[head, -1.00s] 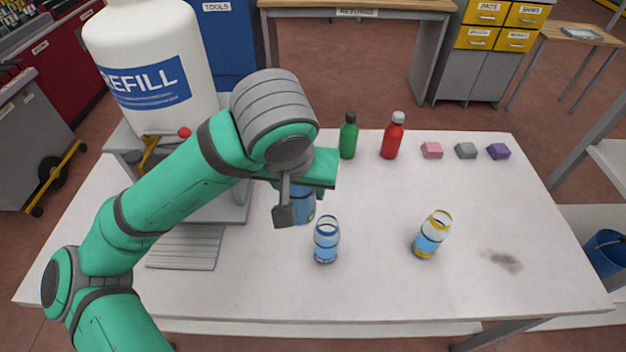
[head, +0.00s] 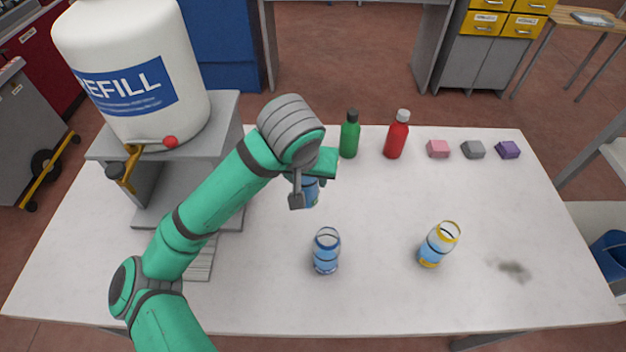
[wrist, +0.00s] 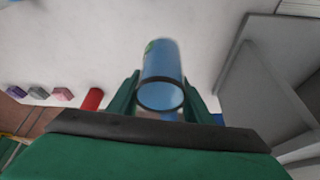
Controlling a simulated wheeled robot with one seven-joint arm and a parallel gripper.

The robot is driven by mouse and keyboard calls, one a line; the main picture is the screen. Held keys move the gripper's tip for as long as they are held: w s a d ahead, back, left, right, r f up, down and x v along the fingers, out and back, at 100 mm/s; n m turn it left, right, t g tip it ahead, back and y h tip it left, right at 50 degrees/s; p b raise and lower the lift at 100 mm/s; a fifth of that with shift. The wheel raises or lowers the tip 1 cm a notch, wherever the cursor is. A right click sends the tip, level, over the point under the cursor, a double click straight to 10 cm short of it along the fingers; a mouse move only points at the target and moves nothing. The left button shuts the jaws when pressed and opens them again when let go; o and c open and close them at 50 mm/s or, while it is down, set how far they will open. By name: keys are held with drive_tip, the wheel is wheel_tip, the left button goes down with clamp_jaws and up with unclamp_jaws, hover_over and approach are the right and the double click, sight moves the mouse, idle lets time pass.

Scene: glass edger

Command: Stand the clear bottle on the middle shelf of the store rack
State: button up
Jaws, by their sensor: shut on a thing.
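My gripper (head: 312,180) is shut on a clear bottle (head: 311,194) holding blue liquid, over the white worktable. In the head view my wrist partly hides this bottle. In the wrist view the bottle (wrist: 163,65) sits between the two green fingers, its dark-rimmed open mouth towards the camera and a green mark on its side. I cannot tell whether its base touches the table. At the right edge of the head view, pale shelving (head: 607,192) shows only in part; it may be the store rack, and its middle shelf cannot be made out.
A blue-rimmed bottle (head: 326,251) and a yellow-rimmed bottle (head: 438,244) stand near the table's front. Green (head: 349,137) and red (head: 396,137) bottles and several small blocks line the back. A REFILL tank (head: 140,75) stands left. A blue bucket (head: 609,254) is at right.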

drive_tip(key=shift+w+d+f, duration=0.2)
drive_tip(key=shift+w+f, duration=1.2)
drive_tip(key=shift+f, duration=0.35)
drive_tip(key=shift+w+d+f, duration=0.2)
drive_tip(key=shift+w+f, duration=1.15)
drive_tip(key=shift+f, duration=0.4)
drive_tip(key=shift+w+d+f, duration=0.2)
drive_tip(key=shift+w+f, duration=1.2)
drive_tip(key=shift+f, duration=0.35)
drive_tip(key=o, duration=0.9)
drive_tip(key=shift+f, duration=0.15)
drive_tip(key=o, duration=0.4)
drive_tip(key=shift+o, duration=0.2)
